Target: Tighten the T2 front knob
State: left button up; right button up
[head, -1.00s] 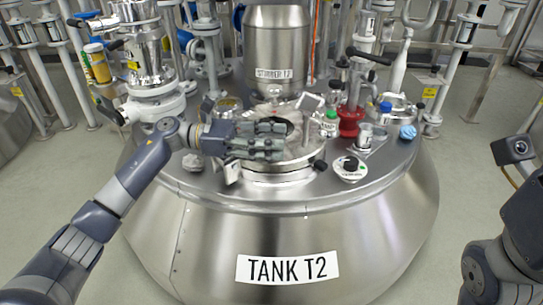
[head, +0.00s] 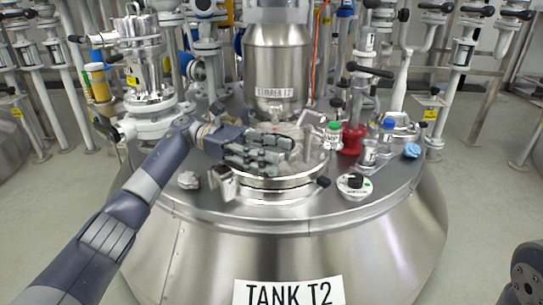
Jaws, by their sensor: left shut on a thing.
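Tank T2 (head: 290,242) is a large steel vessel with a round metal lid (head: 300,180) on its top. My left gripper (head: 278,157) lies across the lid from the left, its grey fingers shut; what they grip is mostly hidden, but it seems to be part of the lid. A small black knob (head: 323,182) sticks out at the lid's front right edge, apart from the fingers. A metal clamp piece (head: 222,181) stands at the lid's front left, below my wrist. I cannot tell which is the front knob. My right gripper is out of view.
The stirrer vessel (head: 277,65) rises just behind the lid. A green-capped bottle (head: 332,135), a red fitting (head: 352,138) and a blue-capped bottle (head: 387,130) stand to the right. Pipes and valves crowd the back.

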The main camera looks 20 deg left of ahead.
pick_arm(q)
jog(key=shift+w+r, duration=0.1)
jog(key=shift+r, duration=0.25)
jog(key=o, duration=1.1)
jog(key=shift+f, duration=0.15)
notch_tip(320, 180, up, 10)
